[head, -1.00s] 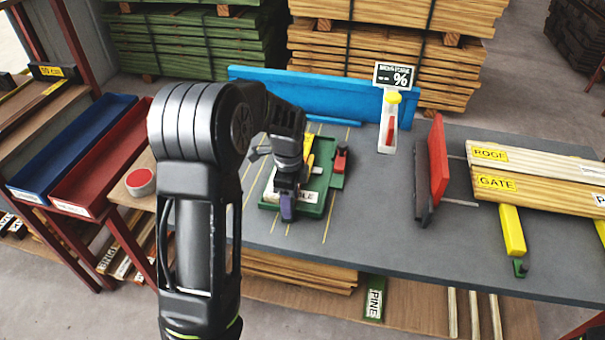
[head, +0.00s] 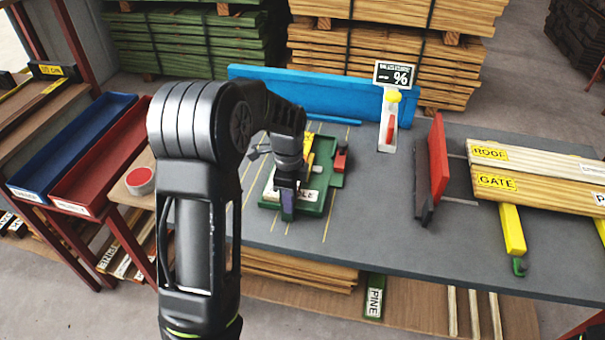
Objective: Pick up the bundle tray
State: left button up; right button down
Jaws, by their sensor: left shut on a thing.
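The bundle tray (head: 325,179) is green with a white label on its near side and yellow and red pieces on it. It rests on the grey table, left of the middle. My left gripper (head: 287,206) reaches down over the tray's near edge, and its purple-tipped finger shows in front of the label. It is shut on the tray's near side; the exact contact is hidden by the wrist. I cannot see whether the tray is lifted at all. My right gripper is not in view.
A blue fence (head: 330,96) runs behind the tray. A moisture meter with a percent sign (head: 387,135) stands at the back. Red and blue bins (head: 75,150) are at left. The table's middle is free.

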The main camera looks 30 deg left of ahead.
pick_arm(q)
grip_shut()
dwell(0.7)
jog(key=shift+w+r, duration=0.1)
jog(key=shift+w, duration=0.05)
jog(key=shift+r, duration=0.1)
notch_tip(320, 180, up, 10)
jog(key=shift+f+b, duration=0.1)
jog(key=shift+b, duration=0.5)
dwell(0.5)
